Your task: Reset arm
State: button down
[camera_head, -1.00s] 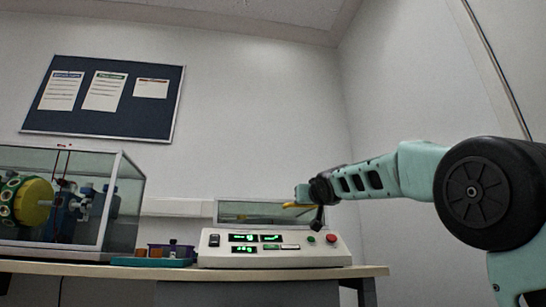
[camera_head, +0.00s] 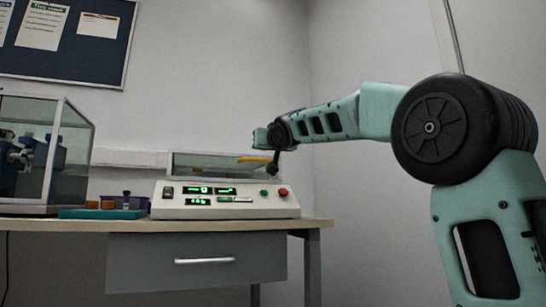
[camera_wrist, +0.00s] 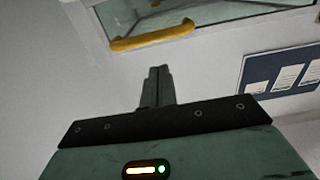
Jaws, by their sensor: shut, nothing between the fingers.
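My gripper (camera_head: 274,163) is at the end of my arm, which reaches in from the right in the head view. It hangs in the air in front of and above the control box (camera_head: 225,201). In the wrist view my gripper (camera_wrist: 157,84) shows its fingers together, with nothing held. A yellow handle (camera_wrist: 155,36) on a glass lid (camera_wrist: 190,10) lies beyond the fingertips in the wrist view. The yellow handle also shows just left of my gripper in the head view (camera_head: 254,160); contact cannot be told there.
The box stands on a table (camera_head: 160,224) with a drawer (camera_head: 200,262). A teal tray (camera_head: 95,213) with small blocks is to its left, then a glass-walled case (camera_head: 75,150). A notice board (camera_head: 105,55) hangs on the wall. The floor room right of the table is partly filled by my arm.

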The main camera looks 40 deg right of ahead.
jog(key=s+a+f+b, duration=0.1)
jog(key=s+f+b, duration=0.2)
jog(key=s, duration=0.3)
jog(key=shift+a+f+b, duration=0.25)
jog(key=shift+a+b, duration=0.1)
jog(key=shift+b, duration=0.5)
